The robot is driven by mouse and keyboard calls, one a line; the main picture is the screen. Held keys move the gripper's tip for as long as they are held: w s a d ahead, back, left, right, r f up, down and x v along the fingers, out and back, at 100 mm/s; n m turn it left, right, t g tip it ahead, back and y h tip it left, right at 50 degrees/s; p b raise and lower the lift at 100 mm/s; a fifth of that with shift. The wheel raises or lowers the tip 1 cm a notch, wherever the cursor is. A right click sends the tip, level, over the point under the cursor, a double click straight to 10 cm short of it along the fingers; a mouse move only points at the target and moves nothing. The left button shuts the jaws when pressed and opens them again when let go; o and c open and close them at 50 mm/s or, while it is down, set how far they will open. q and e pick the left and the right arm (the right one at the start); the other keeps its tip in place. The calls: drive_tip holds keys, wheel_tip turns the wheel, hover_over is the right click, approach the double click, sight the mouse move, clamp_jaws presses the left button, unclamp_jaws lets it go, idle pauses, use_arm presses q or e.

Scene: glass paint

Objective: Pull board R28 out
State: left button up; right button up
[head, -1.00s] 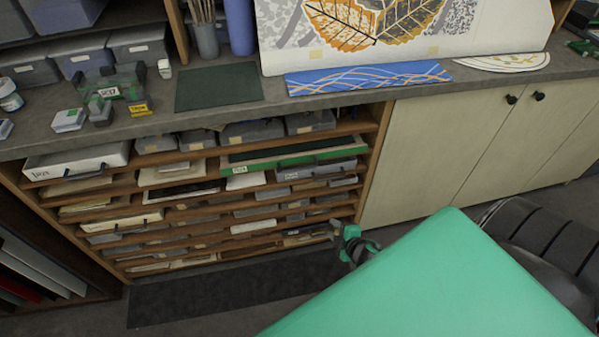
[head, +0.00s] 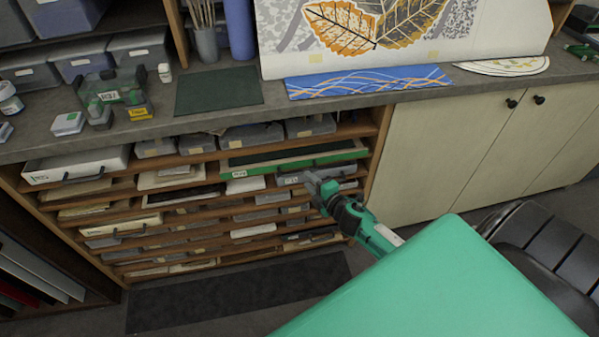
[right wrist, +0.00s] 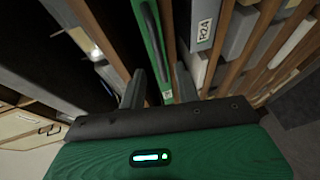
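A green-fronted board (head: 330,159) lies in the upper part of the slotted rack, with a white label at its left end too small to read surely. In the right wrist view the green board (right wrist: 150,12) shows a dark bar handle (right wrist: 155,40); its label is partly hidden by a finger. No label clearly reads R28. My right gripper (head: 313,182) is in front of the rack, just below the green board. In the right wrist view the gripper (right wrist: 160,78) is open, its fingers apart and empty, short of the handle. My left gripper is out of view.
A grey board labelled R24 (right wrist: 204,25) sits right beside the green one. Wooden shelf dividers (right wrist: 105,35) and several other boards are close by. A white drawer-like board (head: 75,167) is at upper left. The worktop (head: 330,112) overhangs the rack; a dark mat (head: 230,295) lies on the floor.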

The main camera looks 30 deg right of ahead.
sight(299, 173)
drive_tip(key=w, duration=0.3)
drive_tip(key=w+f, duration=0.1)
drive_tip(key=w, duration=0.2)
drive_tip(key=shift+a+f, duration=0.1)
drive_tip(key=shift+a, duration=0.05)
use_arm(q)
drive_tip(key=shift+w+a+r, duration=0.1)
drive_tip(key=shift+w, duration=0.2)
use_arm(e)
drive_tip(key=shift+w, duration=0.1)
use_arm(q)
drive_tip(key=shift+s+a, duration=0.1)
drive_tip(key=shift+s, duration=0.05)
use_arm(e)
drive_tip(key=c, duration=0.6)
clamp_jaws()
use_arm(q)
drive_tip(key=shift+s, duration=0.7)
